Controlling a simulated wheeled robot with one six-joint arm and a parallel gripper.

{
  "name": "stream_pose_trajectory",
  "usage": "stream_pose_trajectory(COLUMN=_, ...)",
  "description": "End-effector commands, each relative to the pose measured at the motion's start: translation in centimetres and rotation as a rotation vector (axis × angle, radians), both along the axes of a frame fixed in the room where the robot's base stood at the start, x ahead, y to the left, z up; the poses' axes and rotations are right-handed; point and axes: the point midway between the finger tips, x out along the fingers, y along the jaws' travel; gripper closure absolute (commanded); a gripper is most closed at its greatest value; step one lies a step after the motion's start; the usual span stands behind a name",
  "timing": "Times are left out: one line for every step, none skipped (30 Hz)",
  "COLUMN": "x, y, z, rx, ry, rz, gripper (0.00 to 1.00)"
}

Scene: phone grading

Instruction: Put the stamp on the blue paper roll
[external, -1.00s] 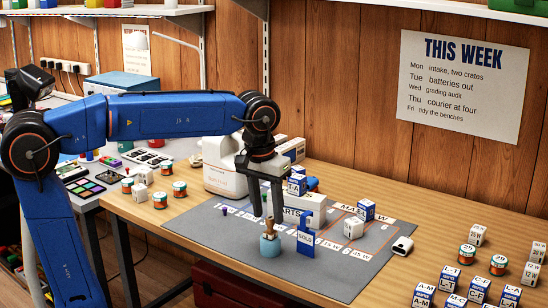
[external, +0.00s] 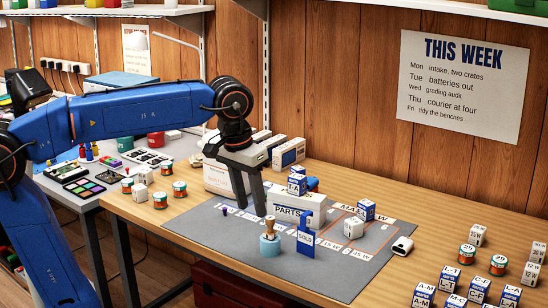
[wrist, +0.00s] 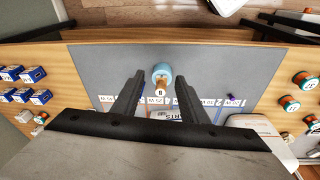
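The stamp (external: 270,226), with a wooden handle, stands upright on top of the blue paper roll (external: 269,246) on the grey mat. The roll stands on its end near the mat's front edge. In the wrist view, the stamp (wrist: 160,90) and the light-blue roll (wrist: 162,70) lie between my spread fingers. My gripper (external: 259,207) is open and empty. Its fingers slant down just behind and left of the stamp, apart from it as far as I can see. The stamp's lower face is hidden.
A white PARTS box (external: 290,211) is close behind. A white dice-like cube (external: 353,227) and blue-white boxes (external: 366,210) are farther right. The mat's front left (external: 215,232) is mostly clear.

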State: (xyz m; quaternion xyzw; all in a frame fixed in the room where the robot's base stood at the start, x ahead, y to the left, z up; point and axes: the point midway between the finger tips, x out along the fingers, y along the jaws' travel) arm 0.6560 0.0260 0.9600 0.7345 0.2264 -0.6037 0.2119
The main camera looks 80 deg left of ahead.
Motion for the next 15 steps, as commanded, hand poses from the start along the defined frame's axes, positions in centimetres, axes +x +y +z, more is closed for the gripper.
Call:
stream_pose_trajectory(x=-1.5, y=-1.2, z=-1.2, rx=0.005, ry=-0.014, rz=-0.048, gripper=0.6)
stream_pose_trajectory(x=-2.3, y=-1.8, z=-1.9, rx=0.009, ry=-0.023, rz=-0.077, gripper=0.6)
stream_pose_trajectory(x=-3.3, y=-2.5, z=-2.9, rx=0.014, ry=-0.036, rz=-0.115, gripper=0.6)
stream_pose_trajectory(x=-4.0, y=-3.1, z=-3.7, rx=0.019, ry=-0.046, rz=-0.145, gripper=0.6)
stream_pose_trajectory(x=-4.8, y=-3.6, z=-4.5, rx=0.024, ry=-0.055, rz=-0.173, gripper=0.6)
stream_pose_trajectory(x=-5.8, y=-4.2, z=-5.6, rx=0.029, ry=-0.068, rz=-0.211, gripper=0.6)
stream_pose_trajectory(x=-6.6, y=-4.7, z=-6.5, rx=0.034, ry=-0.078, rz=-0.24, gripper=0.6)
stream_pose_trajectory(x=-7.3, y=-5.2, z=-7.3, rx=0.039, ry=-0.087, rz=-0.268, gripper=0.6)
stream_pose_trajectory(x=-8.4, y=-5.8, z=-8.5, rx=0.045, ry=-0.099, rz=-0.306, gripper=0.6)
stream_pose_trajectory(x=-9.1, y=-6.2, z=-9.4, rx=0.05, ry=-0.109, rz=-0.334, gripper=0.6)
stream_pose_trajectory(x=-9.9, y=-6.6, z=-10.4, rx=0.055, ry=-0.119, rz=-0.362, gripper=0.6)
stream_pose_trajectory(x=-10.9, y=-7.1, z=-11.6, rx=0.062, ry=-0.131, rz=-0.399, gripper=0.6)
stream_pose_trajectory(x=-11.6, y=-7.5, z=-12.5, rx=0.066, ry=-0.141, rz=-0.425, gripper=0.6)
stream_pose_trajectory(x=-12.2, y=-7.8, z=-13.4, rx=0.071, ry=-0.15, rz=-0.45, gripper=0.6)
stream_pose_trajectory(x=-13.1, y=-8.2, z=-14.6, rx=0.077, ry=-0.161, rz=-0.482, gripper=0.6)
